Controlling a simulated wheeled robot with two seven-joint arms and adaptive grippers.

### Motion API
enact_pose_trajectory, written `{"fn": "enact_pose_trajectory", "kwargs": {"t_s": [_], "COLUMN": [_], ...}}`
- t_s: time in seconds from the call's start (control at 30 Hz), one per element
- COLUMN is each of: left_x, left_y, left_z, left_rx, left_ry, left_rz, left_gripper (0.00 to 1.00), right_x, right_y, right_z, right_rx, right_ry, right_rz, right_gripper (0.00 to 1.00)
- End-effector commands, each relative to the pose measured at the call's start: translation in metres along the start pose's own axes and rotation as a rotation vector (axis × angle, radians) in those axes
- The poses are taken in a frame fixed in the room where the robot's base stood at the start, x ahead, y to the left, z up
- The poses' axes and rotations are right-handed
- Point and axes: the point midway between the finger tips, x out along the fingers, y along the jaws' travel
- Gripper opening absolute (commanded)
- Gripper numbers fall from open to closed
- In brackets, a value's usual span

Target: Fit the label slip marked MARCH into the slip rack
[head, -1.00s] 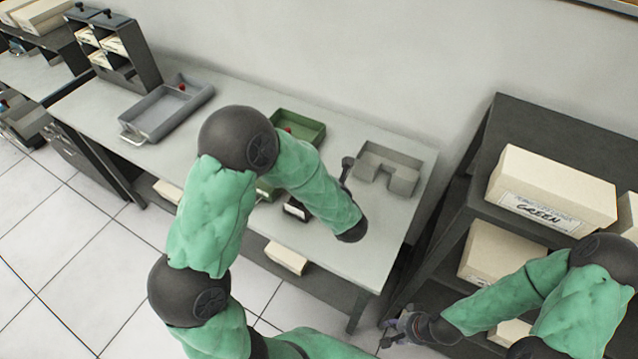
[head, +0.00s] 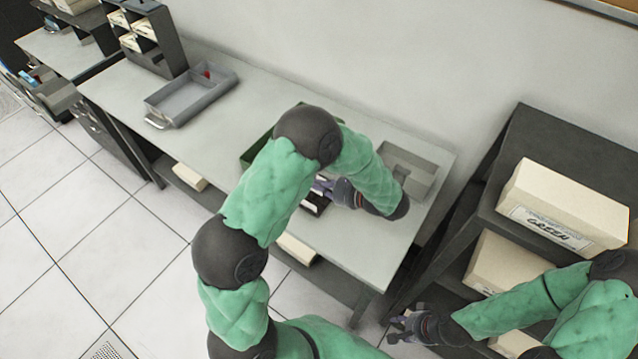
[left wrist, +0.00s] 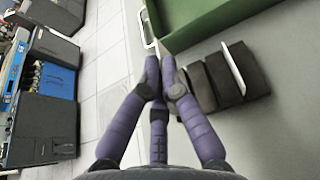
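A dark slotted block, which looks like the slip rack (left wrist: 218,82), lies on the table beside the green tray. A thin white slip (left wrist: 239,68) stands tilted in it; I can read no marking, so I cannot tell if it is MARCH. In the head view the rack (head: 316,205) is partly covered by my left arm. My right gripper (head: 400,327) is open and empty beside the shelf.
The green tray (left wrist: 205,22), with a pale handle, is close to the left fingertips. A grey divided tray (head: 425,165) stands to the right and a grey handled tray (head: 190,97) to the left. A shelf with a GREEN box (head: 562,208) is at the right.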

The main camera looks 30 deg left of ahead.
Motion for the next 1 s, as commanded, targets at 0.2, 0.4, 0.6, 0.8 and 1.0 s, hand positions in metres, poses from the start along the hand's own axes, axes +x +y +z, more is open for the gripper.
{"fn": "enact_pose_trajectory", "kwargs": {"t_s": [0.2, 0.4, 0.6, 0.8, 1.0], "left_x": [0.0, 0.002, 0.005, 0.008, 0.011], "left_y": [0.0, -0.001, -0.001, -0.002, -0.003], "left_z": [-0.001, -0.005, -0.012, -0.02, -0.028], "left_rx": [0.0, -0.002, -0.007, -0.015, -0.02], "left_ry": [0.0, 0.0, 0.0, 0.0, 0.0], "left_rz": [-0.001, -0.001, -0.001, -0.001, -0.001], "left_gripper": [0.0, 0.0, 0.0, 0.0, 0.0], "right_x": [0.001, 0.004, 0.009, 0.015, 0.021], "right_y": [0.0, 0.001, 0.003, 0.005, 0.007], "right_z": [0.0, 0.0, 0.0, -0.001, -0.001], "right_rx": [0.0, 0.0, 0.0, 0.0, 0.0], "right_ry": [0.0, 0.0, 0.0, 0.0, 0.0], "right_rz": [0.0, 0.0, 0.0, 0.0, 0.0], "right_gripper": [0.4, 0.4, 0.4, 0.4, 0.4]}}
